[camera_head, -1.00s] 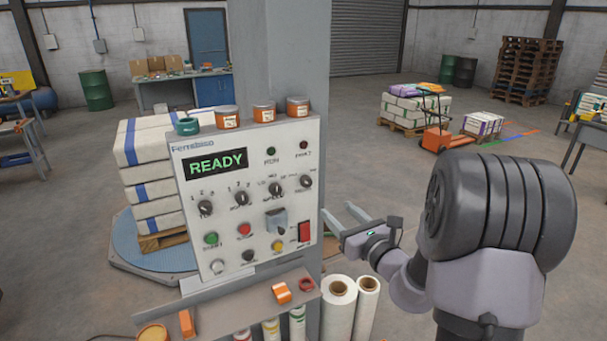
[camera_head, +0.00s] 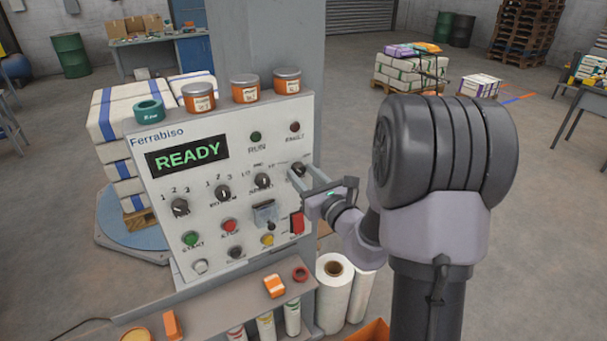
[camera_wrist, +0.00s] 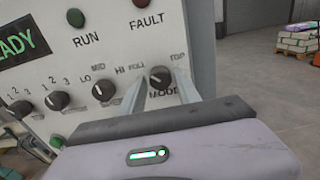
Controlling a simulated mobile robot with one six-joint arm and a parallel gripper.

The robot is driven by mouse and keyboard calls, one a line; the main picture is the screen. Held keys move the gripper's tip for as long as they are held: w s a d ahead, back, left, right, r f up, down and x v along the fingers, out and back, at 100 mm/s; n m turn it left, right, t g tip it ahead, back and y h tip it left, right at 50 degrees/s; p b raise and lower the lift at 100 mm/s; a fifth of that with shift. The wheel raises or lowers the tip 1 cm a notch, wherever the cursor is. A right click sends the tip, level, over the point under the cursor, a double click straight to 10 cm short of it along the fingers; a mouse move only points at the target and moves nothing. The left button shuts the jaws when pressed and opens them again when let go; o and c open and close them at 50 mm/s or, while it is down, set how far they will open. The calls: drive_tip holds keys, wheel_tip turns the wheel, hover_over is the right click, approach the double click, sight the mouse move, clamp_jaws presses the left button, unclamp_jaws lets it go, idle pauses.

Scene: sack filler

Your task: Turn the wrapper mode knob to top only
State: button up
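The wrapper mode knob (camera_head: 297,169) is a small black knob at the right end of the knob row on the control panel (camera_head: 150,186). In the wrist view this knob (camera_wrist: 160,76) has MODE printed below it, "FULL" at its upper left and TOP at its upper right. Its white mark seems to point to the left, toward FULL. My gripper (camera_head: 308,181) is open, its two fingers reaching toward the panel. In the wrist view the fingers (camera_wrist: 163,88) lie on both sides of the knob; I cannot tell whether they touch it.
Other knobs (camera_head: 262,181) sit to the left. A red switch (camera_head: 297,222) and a grey-guarded switch (camera_head: 265,213) are below. A shelf (camera_head: 225,298) juts out underneath.

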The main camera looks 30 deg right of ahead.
clamp_jaws()
drive_tip(key=m+p, duration=0.3)
drive_tip(key=m, duration=0.1)
drive_tip(key=shift+r, duration=0.2)
drive_tip(key=m+p, duration=0.9)
drive_tip(key=m, duration=0.1)
drive_tip(key=shift+m, duration=0.3)
drive_tip(key=shift+m+p, duration=1.45)
drive_tip(key=shift+m, duration=0.15)
drive_tip(key=shift+f, duration=0.15)
